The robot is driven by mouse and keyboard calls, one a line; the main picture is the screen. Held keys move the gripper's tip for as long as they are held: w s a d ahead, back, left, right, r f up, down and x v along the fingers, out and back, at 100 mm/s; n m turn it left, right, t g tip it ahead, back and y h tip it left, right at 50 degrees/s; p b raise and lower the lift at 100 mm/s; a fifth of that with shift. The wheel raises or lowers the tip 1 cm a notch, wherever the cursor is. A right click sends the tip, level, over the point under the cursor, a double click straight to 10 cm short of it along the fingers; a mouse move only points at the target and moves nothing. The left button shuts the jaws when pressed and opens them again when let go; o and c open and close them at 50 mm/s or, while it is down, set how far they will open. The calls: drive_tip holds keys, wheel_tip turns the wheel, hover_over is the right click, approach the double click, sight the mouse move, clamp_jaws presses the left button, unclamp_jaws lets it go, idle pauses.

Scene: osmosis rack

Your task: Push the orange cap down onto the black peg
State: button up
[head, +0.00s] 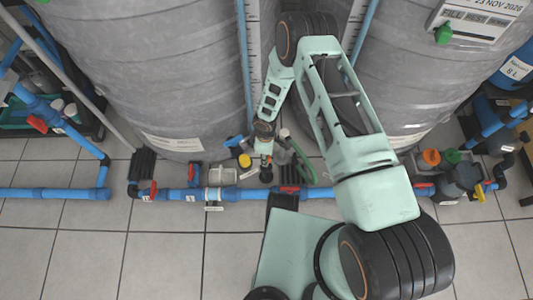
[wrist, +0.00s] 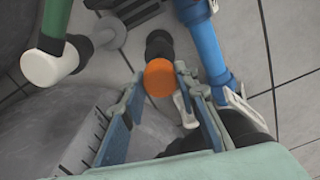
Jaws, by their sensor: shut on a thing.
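The orange cap (wrist: 160,78) is a round disc between the tips of my gripper (wrist: 160,76) in the wrist view. The two fingers close on its sides, with its flat face toward the camera. A black peg-like part (wrist: 158,44) shows just beyond the cap and seems lined up with it. I cannot tell whether cap and peg touch, or how far the cap is on. In the head view my gripper (head: 265,150) points down at the pipework between the two tanks; the cap is too small to make out there.
A blue pipe (wrist: 207,45) runs close to the right finger. A white elbow on a green pipe (wrist: 52,66) is at the left. In the head view, large grey tanks (head: 150,70) stand on both sides, and a blue pipe (head: 250,193) crosses in front over the tiled floor.

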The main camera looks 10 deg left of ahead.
drive_tip(key=shift+f, duration=0.1)
idle(0.3)
drive_tip(key=shift+f+b, duration=1.85)
drive_tip(key=shift+f, duration=0.95)
drive_tip(key=shift+f, duration=0.3)
drive_tip(key=o, duration=0.9)
drive_tip(key=shift+o, duration=0.2)
wheel_tip(320, 180, up, 12)
idle(0.6)
